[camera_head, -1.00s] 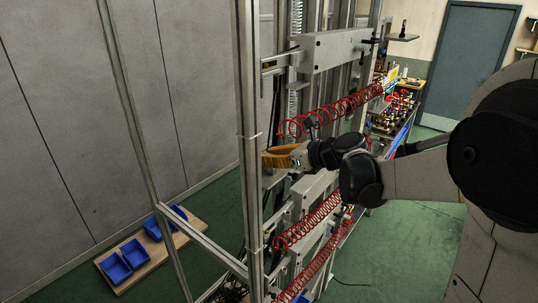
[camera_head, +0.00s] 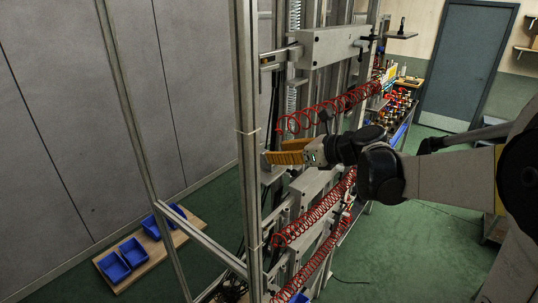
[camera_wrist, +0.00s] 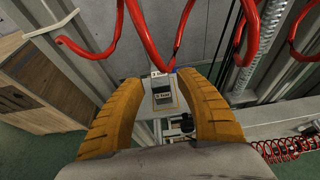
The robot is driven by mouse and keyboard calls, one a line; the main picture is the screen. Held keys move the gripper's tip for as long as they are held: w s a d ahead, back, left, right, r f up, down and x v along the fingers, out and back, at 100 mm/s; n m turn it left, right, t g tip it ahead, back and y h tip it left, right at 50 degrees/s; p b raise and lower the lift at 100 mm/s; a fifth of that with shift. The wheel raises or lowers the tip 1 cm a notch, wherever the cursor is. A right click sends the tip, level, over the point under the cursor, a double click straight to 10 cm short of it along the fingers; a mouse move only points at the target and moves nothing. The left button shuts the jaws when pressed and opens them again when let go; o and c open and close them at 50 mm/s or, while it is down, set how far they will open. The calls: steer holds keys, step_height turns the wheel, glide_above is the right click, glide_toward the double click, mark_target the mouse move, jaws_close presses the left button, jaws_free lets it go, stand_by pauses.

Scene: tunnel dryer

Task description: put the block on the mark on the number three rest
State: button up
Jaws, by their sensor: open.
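My gripper (camera_wrist: 160,80) has two curved orange fingers, spread open in the wrist view with nothing held between them. Beyond the gap, a small dark block (camera_wrist: 161,101) with a pale lettered label shows on a light plate (camera_wrist: 178,108). A small white tag (camera_wrist: 160,73) stands just behind it; its writing is too small to read surely. The fingers appear to flank the block without touching it, though depth is hard to judge. In the head view my gripper (camera_head: 268,158) reaches left to the metal frame; the block cannot be made out there. The mark is not discernible.
Red coiled hoses (camera_head: 330,112) hang above and below my gripper and cross the top of the wrist view (camera_wrist: 175,45). A metal upright (camera_head: 248,150) stands close left of the fingertips. Blue bins (camera_head: 133,252) lie on a board on the floor.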

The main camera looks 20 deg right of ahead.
steer(key=v, duration=0.7)
steer(key=s+a+f+n+g+h, duration=0.3)
steer(key=s+a+f+n, duration=0.45)
steer(key=s+n, duration=0.45)
steer(key=s+f+n+h, duration=0.2)
steer(key=s+n, duration=0.2)
steer(key=n, duration=0.4)
steer(key=s+d+f+n+h, duration=0.1)
steer(key=s+f+n+h, duration=0.2)
steer(key=s+n, duration=0.2)
steer(key=shift+s+f+n+g+b, duration=0.25)
steer(key=shift+n+g+b, duration=0.15)
steer(key=shift+n, duration=1.5)
steer(key=shift+w+d, duration=0.1)
